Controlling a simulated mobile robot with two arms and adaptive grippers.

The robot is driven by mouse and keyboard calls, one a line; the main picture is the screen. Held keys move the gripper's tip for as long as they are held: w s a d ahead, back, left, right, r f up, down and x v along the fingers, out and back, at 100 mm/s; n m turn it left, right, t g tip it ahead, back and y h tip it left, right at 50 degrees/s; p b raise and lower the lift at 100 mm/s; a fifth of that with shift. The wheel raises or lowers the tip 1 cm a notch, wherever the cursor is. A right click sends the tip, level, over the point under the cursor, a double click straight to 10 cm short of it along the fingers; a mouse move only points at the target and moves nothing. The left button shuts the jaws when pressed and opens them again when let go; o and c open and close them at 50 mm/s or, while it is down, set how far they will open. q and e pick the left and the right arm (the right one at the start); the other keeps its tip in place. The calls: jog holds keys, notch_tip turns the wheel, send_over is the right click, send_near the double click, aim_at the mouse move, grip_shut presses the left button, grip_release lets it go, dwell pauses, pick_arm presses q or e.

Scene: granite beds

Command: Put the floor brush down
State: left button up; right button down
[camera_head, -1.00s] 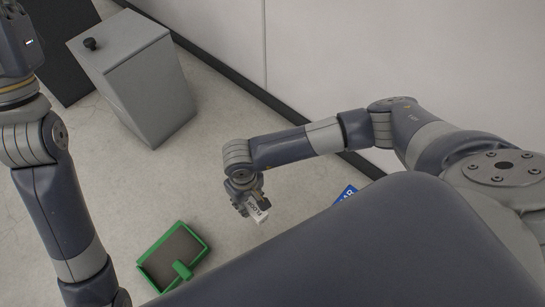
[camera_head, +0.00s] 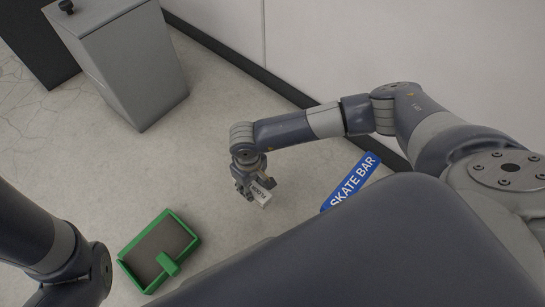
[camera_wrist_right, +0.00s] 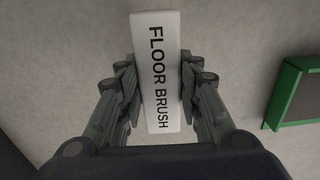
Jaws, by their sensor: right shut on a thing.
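The floor brush (camera_wrist_right: 158,60) is a white block with the black words "FLOOR BRUSH". In the right wrist view it lies between the two fingers of my right gripper (camera_wrist_right: 160,92), which is shut on it. In the head view the right gripper (camera_head: 254,188) points down and the floor brush (camera_head: 262,196) shows small and pale at its fingertips. I cannot tell how far the brush is from the floor. My left arm shows at the lower left of the head view, but its gripper is out of the picture.
A green-rimmed tray (camera_head: 124,263) lies on the floor left of the right gripper; its edge shows in the wrist view (camera_wrist_right: 287,98). A blue "SKATE BAR" sign (camera_head: 350,182) lies to the right. A grey bin (camera_head: 125,65) stands upper left. Grey floor (camera_head: 195,190) between is clear.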

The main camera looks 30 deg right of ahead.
jog(key=w+d+b, duration=0.1)
jog(key=w+d, duration=0.1)
jog(key=d, duration=0.1)
jog(key=w+d+f+b, duration=0.1)
jog(key=d+b, duration=0.1)
jog(key=d, duration=0.1)
jog(key=w+d+b, duration=0.2)
jog(key=d, duration=0.1)
jog(key=shift+w+d+f, duration=0.15)
jog(key=shift+w+d, duration=0.15)
jog(key=shift+d, duration=0.05)
notch_tip(320, 180, down, 4)
jog(key=b, duration=0.3)
jog(key=shift+r+b, duration=0.25)
jog(key=shift+b, duration=0.15)
jog(key=shift+f, duration=0.1)
jog(key=c, duration=1.1)
grip_release()
